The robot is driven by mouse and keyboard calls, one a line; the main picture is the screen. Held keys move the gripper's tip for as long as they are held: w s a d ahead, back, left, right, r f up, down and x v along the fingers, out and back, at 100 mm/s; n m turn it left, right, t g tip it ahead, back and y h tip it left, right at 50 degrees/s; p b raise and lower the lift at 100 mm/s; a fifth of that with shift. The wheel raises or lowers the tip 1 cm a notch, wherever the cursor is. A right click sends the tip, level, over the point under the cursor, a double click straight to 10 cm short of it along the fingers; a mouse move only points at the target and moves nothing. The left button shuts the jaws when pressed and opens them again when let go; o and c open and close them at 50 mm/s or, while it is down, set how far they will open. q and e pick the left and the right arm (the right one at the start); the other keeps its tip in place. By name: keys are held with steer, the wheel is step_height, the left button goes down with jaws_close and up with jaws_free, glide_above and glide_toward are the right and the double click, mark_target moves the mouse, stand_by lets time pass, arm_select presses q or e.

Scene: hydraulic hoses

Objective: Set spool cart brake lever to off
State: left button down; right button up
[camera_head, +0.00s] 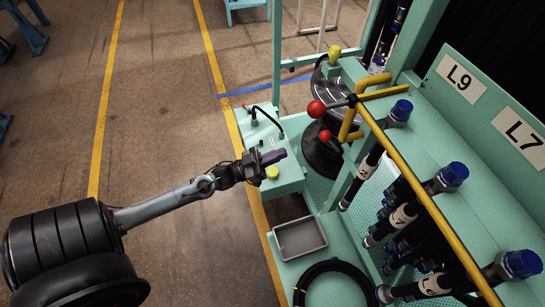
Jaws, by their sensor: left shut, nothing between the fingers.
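The cart is a mint-green frame (276,60) with dark round spools behind its yellow rail. A lever with a large red ball (317,109) sticks out to the left at the yellow bracket. A smaller red ball (325,136) sits just below it, in front of a dark disc. I cannot tell which of the two is the brake lever, nor its setting. My left gripper (275,156) is shut and empty, over the small green control box, left of and below the red balls and apart from them. My right gripper is not in view.
The green box carries a yellow button (272,172) and a black cable. A yellow rail (425,197) runs along hanging hoses with blue caps (453,175). A grey tray (300,238) and a coiled black hose (333,268) lie below.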

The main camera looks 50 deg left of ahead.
mark_target(332, 143)
arm_select(q)
steer(key=b+x, duration=0.1)
steer(key=x, duration=0.9)
steer(key=shift+r, duration=0.1)
steer(key=p, duration=0.2)
steer(key=w+r+p, duration=0.1)
steer(key=shift+d+r+g+p, duration=0.15)
steer(key=shift+d+g+p, duration=0.05)
steer(key=shift+g+p, duration=0.2)
steer(key=shift+s, duration=0.15)
